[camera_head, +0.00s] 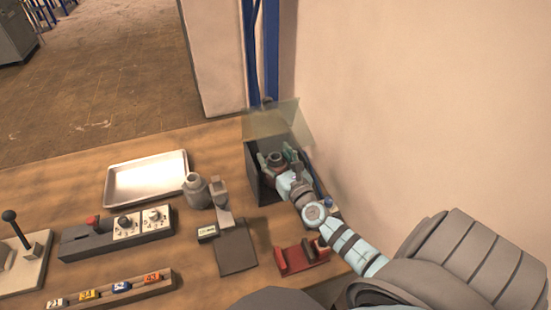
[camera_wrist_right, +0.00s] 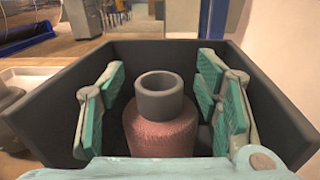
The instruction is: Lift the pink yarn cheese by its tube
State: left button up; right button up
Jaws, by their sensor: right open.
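The pink yarn cheese (camera_wrist_right: 161,136) stands upright inside a dark open-topped box (camera_wrist_right: 60,65). Its grey tube (camera_wrist_right: 160,97) sticks up from its top. In the right wrist view my right gripper (camera_wrist_right: 160,98) is open, with one green-padded finger on each side of the tube and clear gaps on both sides. In the head view the right gripper (camera_head: 278,157) reaches into the box (camera_head: 254,173), and the tube's top (camera_head: 275,158) shows between the fingers. The cheese's lower part is hidden. My left gripper is not in view.
The box has a clear raised lid (camera_head: 277,121) at its back, near the wall. Left of it stand a grey flask-like piece (camera_head: 196,191), a scale (camera_head: 235,248) and a metal tray (camera_head: 146,180). A red holder (camera_head: 300,258) lies in front.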

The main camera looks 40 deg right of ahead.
jog(key=shift+s+r, duration=0.1)
grip_shut()
jog(key=shift+r, duration=0.1)
